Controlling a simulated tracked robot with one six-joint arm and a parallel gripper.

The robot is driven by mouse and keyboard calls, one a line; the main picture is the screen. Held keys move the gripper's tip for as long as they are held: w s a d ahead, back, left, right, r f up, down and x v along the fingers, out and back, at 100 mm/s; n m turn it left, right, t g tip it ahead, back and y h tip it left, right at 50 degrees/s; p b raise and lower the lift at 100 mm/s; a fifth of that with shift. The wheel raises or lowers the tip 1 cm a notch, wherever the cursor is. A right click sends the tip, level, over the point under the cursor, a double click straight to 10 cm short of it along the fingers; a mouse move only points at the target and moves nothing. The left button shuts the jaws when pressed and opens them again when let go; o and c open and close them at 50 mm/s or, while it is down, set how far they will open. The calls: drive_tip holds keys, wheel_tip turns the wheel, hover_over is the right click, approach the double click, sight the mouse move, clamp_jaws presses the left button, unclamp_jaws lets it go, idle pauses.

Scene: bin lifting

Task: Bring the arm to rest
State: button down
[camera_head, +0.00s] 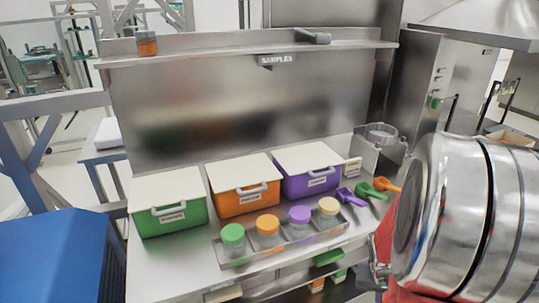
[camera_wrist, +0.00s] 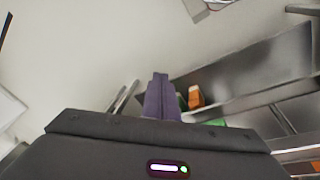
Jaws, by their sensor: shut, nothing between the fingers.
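My gripper (camera_wrist: 160,78) shows in the wrist view, its two dark fingers pressed together with nothing between them. Below it in that view is my dark wrist housing with a small lit indicator. In the head view, large shiny metal cylinders of my arm (camera_head: 465,215) fill the right side, with a red part beneath. The fingertips cannot be made out in the head view. My gripper touches nothing that I can see.
A steel bench holds green (camera_head: 168,215), orange (camera_head: 245,198) and purple (camera_head: 308,183) lidded bins. In front, a tray (camera_head: 290,249) holds several jars. Colored scoops (camera_head: 372,188) lie at the right. A shelf (camera_head: 250,47) runs above. A blue block (camera_head: 55,245) stands at left.

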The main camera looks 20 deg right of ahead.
drive_tip(key=w+a+r+n+t+y, duration=0.1)
drive_tip(key=a+r+n, duration=0.1)
drive_tip(key=a+r, duration=0.5)
drive_tip(key=w+a+r+n+t+y, duration=0.1)
drive_tip(key=w+a+r+n+t, duration=0.1)
drive_tip(key=a+r, duration=0.6)
drive_tip(key=w+a+r+n+t, duration=0.1)
drive_tip(key=a+r+n, duration=0.3)
drive_tip(key=a, duration=1.1)
wheel_tip(320, 180, up, 4)
drive_tip(key=shift+w+a+f+t+y, duration=0.2)
drive_tip(key=shift+w+a+t+y, duration=0.2)
drive_tip(key=shift+t, duration=0.3)
drive_tip(key=shift+d, duration=0.1)
